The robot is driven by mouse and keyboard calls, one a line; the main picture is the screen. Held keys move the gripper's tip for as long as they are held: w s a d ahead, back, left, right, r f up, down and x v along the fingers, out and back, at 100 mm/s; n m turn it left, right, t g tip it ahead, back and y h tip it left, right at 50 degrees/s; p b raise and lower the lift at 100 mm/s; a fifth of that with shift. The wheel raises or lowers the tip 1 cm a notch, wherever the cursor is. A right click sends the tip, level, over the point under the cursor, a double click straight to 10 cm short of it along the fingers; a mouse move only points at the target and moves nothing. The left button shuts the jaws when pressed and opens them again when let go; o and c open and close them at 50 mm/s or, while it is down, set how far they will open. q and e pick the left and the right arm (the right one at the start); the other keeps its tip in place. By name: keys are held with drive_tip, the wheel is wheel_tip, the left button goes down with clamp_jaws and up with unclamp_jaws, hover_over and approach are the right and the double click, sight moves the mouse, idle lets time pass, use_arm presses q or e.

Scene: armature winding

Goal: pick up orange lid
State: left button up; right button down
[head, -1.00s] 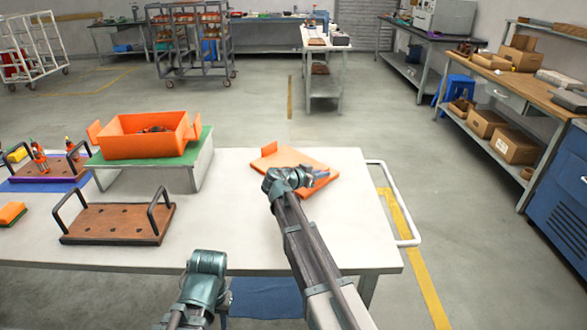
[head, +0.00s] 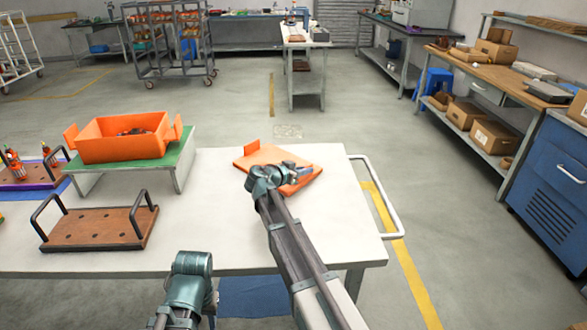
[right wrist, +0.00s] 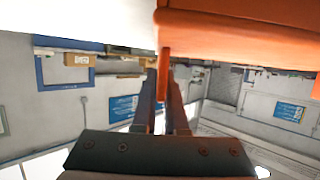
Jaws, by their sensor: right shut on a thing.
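The orange lid (head: 272,158) lies flat on the right part of the white table in the head view, with an upright tab at its far left corner. My right gripper (head: 301,171) is at the lid's near right side, its jaws partly hidden by the wrist. In the right wrist view the lid (right wrist: 240,38) fills the upper right, and its hanging tab (right wrist: 164,75) sits between the fingers (right wrist: 163,100), which are shut on it. My left arm shows at the bottom of the head view; its gripper jaws cannot be made out.
An open orange box (head: 125,148) holding dark parts stands on a green-topped stand (head: 172,160) left of the lid. A brown board with two handles (head: 100,230) lies at the front left. The white table (head: 205,215) is bare between the board and my right arm.

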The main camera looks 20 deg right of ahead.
drive_tip(key=shift+r+p, duration=0.55)
drive_tip(key=shift+r, duration=0.05)
wheel_tip(320, 180, up, 3)
drive_tip(key=p, duration=0.3)
drive_tip(key=s+a, duration=0.8)
drive_tip(key=a, duration=0.5)
drive_tip(key=shift+s+a+r+p, duration=0.25)
drive_tip(key=shift+s+r+p, duration=0.1)
drive_tip(key=shift+r, duration=0.15)
